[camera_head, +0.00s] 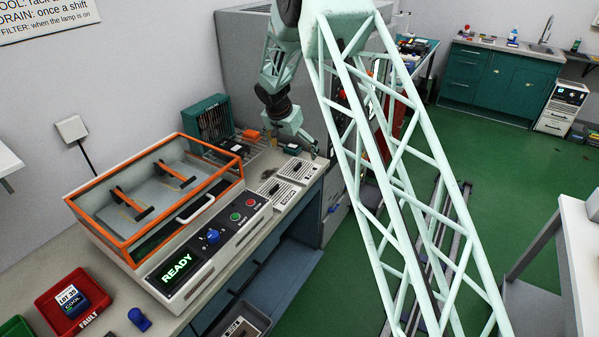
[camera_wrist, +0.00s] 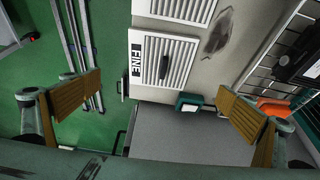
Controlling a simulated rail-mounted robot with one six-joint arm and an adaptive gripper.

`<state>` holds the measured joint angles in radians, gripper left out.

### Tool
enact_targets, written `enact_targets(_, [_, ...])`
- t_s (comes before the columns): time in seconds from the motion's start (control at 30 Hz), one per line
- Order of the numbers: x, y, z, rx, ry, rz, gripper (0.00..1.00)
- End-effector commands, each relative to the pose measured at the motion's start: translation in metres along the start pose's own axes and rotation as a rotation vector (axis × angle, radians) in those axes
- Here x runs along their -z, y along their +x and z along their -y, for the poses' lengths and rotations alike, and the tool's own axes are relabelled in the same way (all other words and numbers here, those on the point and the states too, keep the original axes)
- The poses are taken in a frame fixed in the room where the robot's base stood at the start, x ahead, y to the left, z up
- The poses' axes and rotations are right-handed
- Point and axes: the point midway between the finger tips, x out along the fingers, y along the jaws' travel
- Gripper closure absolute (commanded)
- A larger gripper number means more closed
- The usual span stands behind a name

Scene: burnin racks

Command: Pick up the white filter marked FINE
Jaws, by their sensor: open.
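The white slatted filter marked FINE (camera_wrist: 180,62) lies flat near the bench edge in the wrist view, with a dark handle in its middle and its label toward the left. My gripper (camera_wrist: 160,86) is open and empty, its two tan-padded fingers wide apart at either side of the view. The filter appears between and beyond the fingertips, with no contact visible. In the head view, the farther of two white slatted filters (camera_head: 297,170) appears to be this one, but its label is not readable there. My gripper (camera_head: 306,146) is beside it, near the bench's far end.
A second slatted filter (camera_wrist: 178,8) lies alongside. A dark stain (camera_wrist: 216,34) marks the bench. A small teal box (camera_wrist: 189,102) sits near the filter. A wire rack (camera_wrist: 262,58) holds a black box. An orange-framed machine (camera_head: 150,190) showing READY stands nearer on the bench.

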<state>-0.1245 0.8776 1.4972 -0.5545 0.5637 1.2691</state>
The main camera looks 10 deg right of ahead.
Motion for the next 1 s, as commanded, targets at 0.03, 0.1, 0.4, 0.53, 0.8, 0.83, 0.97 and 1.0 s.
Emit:
enact_targets(0.03, [-0.001, 0.007, -0.001, -0.001, 0.0, 0.001, 0.0])
enact_targets(0.1, [0.0, 0.015, -0.001, -0.001, -0.001, 0.0, 0.0])
enact_targets(0.4, [-0.001, 0.05, 0.0, -0.001, 0.0, 0.001, 0.0])
enact_targets(0.53, [0.0, 0.06, 0.0, 0.0, 0.0, 0.0, 0.0])
enact_targets(0.8, [0.0, 0.067, 0.0, 0.0, 0.0, 0.0, 0.0])
enact_targets(0.83, [0.0, 0.067, 0.0, 0.0, 0.0, 0.0, 0.0])
enact_targets(0.97, [0.0, 0.066, 0.0, 0.0, 0.0, 0.0, 0.0])
enact_targets(1.0, [0.0, 0.067, 0.0, 0.0, 0.0, 0.0, 0.0])
